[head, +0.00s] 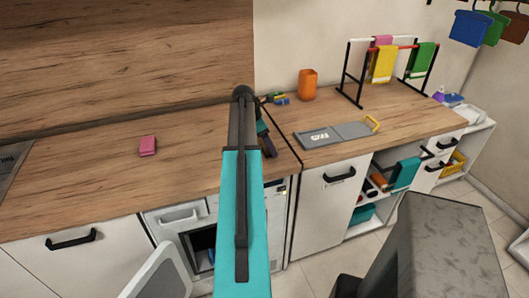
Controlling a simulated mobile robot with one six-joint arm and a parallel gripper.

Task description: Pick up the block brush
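A small pink block (148,146) lies on the wooden counter left of my arm; it may be the block brush, but bristles cannot be made out. It lies apart from my gripper. My gripper (268,144) shows only in part, as dark pieces just right of my arm, above the counter near its front edge. My arm hides much of it, so I cannot tell whether its fingers are open or hold anything.
An orange cup (307,84), a grey board-like item (338,133) with a yellow handle and a drying rack (385,68) with cloths stand on the right counter. Small coloured items (281,99) lie near the wall. The left counter around the pink block is clear. An appliance door (160,272) stands open below.

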